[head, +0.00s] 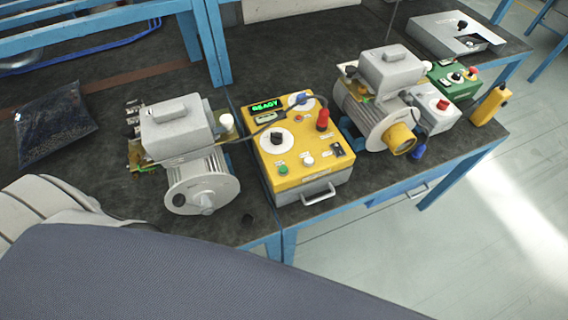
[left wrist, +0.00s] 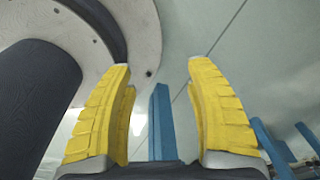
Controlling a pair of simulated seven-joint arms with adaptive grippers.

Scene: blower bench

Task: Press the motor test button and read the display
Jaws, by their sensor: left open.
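A yellow test box (head: 293,125) stands on the dark bench top in the middle of the head view. Its display (head: 266,104) is lit green and reads READY. On its top panel are a black knob (head: 277,138), a green button (head: 283,169), a white button (head: 308,160) and a red plug (head: 323,119). The small labels are too small to read. In the left wrist view my left gripper (left wrist: 160,68) has its yellow fingers wide apart with nothing between them. Neither gripper shows in the head view, and the left wrist view does not show the test box.
A grey motor (head: 203,185) stands left of the box, and another motor (head: 363,109) stands to its right. Further right are a green control box (head: 447,77) and a yellow handheld unit (head: 490,104). A black bag (head: 52,122) lies on the left. A cable crosses towards the box.

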